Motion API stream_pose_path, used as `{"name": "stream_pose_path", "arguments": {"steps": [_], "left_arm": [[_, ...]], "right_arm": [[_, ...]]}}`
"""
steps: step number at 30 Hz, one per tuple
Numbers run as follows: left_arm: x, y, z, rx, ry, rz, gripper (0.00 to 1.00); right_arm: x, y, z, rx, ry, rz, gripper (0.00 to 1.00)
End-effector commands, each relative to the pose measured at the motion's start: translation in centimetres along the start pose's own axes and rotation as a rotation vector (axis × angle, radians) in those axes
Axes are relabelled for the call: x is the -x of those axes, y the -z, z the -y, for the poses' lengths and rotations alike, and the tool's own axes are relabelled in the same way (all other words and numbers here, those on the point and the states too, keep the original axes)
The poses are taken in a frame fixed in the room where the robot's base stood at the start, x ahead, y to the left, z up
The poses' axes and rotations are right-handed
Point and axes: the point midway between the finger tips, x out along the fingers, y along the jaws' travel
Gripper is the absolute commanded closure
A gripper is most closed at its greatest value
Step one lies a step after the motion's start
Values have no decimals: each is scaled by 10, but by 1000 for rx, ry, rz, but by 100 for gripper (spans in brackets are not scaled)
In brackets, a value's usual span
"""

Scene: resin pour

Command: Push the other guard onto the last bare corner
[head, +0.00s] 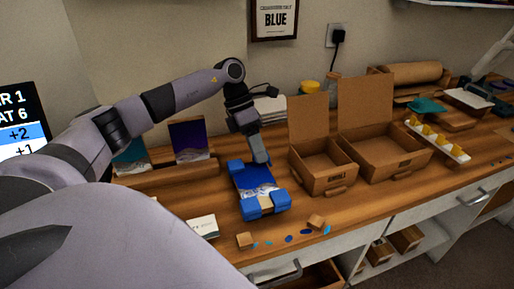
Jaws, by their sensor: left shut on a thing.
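A panel with a dark blue and white wave picture (257,181) lies on the wooden bench. Blue corner guards sit on its back left corner (235,165), front left corner (250,209) and front right corner (280,198). My left gripper (262,158) points down at the panel's back right corner, with its jaws shut. What it grips is mostly hidden by the fingers; it seems to be the other guard. I cannot tell whether that piece touches the panel. My right gripper is not in view.
Two open cardboard boxes (324,168) (385,151) stand close to the panel's right. A white strip with yellow pieces (437,140) lies farther right. A white card (203,226) lies front left.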

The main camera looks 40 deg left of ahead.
Motion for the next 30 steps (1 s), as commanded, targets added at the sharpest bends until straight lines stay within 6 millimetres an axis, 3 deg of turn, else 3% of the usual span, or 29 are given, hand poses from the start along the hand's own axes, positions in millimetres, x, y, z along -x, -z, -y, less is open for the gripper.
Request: {"name": "stream_pose_path", "arguments": {"steps": [28,29,30], "left_arm": [[-7,5,-1,0,0,-1,100],[-7,5,-1,0,0,-1,57],[-7,5,-1,0,0,-2,44]], "right_arm": [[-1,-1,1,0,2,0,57],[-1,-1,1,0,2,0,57],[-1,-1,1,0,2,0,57]]}}
